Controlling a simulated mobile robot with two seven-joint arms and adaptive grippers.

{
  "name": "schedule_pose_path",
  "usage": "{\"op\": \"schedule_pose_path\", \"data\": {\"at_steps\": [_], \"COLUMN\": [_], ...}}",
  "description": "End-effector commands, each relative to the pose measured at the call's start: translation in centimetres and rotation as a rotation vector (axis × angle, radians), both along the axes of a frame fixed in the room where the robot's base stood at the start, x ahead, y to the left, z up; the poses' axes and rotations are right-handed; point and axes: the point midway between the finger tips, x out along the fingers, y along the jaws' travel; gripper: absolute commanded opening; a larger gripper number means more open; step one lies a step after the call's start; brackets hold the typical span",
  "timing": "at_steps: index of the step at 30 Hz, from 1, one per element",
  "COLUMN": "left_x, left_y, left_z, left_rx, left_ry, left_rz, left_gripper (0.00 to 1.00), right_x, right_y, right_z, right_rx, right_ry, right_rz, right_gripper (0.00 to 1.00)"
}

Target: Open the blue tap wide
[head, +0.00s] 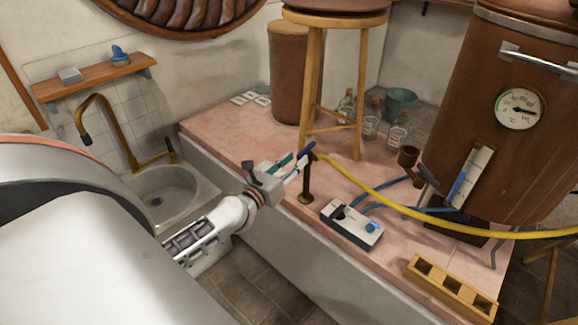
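A dark brown standpipe (307,186) rises from the pink tiled platform near the middle of the head view. A blue tap lever (307,148) sits at its top, slanting up to the right. A yellow hose (400,207) runs from near the standpipe's top toward the right edge. My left gripper (295,165) reaches in from the lower left, with its fingertips close beside the standpipe's top, just below and left of the blue lever. I cannot tell whether they touch it or how far apart the fingers are. My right gripper is not in view.
A control box (352,224) with a blue knob stands right of the standpipe. A wooden stool (361,100) stands behind it. A copper vessel (490,110) with a dial is at the right. A wooden rack (452,287) lies at the front edge. A sink (172,190) is at the left.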

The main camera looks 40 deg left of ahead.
Motion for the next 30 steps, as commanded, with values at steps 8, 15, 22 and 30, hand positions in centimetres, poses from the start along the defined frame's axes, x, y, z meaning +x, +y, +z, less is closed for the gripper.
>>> {"op": "schedule_pose_path", "data": {"at_steps": [8, 15, 22, 30], "left_x": [-2.5, -2.6, -2.6, -3.2], "left_y": [-0.1, -0.2, -0.2, -1.2], "left_z": [0.0, 0.0, 0.0, -0.6], "left_rx": [0.001, 0.001, 0.000, 0.103], "left_ry": [0.000, 0.000, 0.000, 0.008], "left_rz": [-0.001, -0.001, -0.001, -0.019], "left_gripper": [0.30, 0.30, 0.30, 0.30], "right_x": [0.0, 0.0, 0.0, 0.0], "right_y": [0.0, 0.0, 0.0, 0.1], "right_z": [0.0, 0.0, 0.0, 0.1], "right_rx": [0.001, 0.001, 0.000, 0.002], "right_ry": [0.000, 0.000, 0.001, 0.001], "right_rz": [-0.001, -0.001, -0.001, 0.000], "right_gripper": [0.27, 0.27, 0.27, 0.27]}}
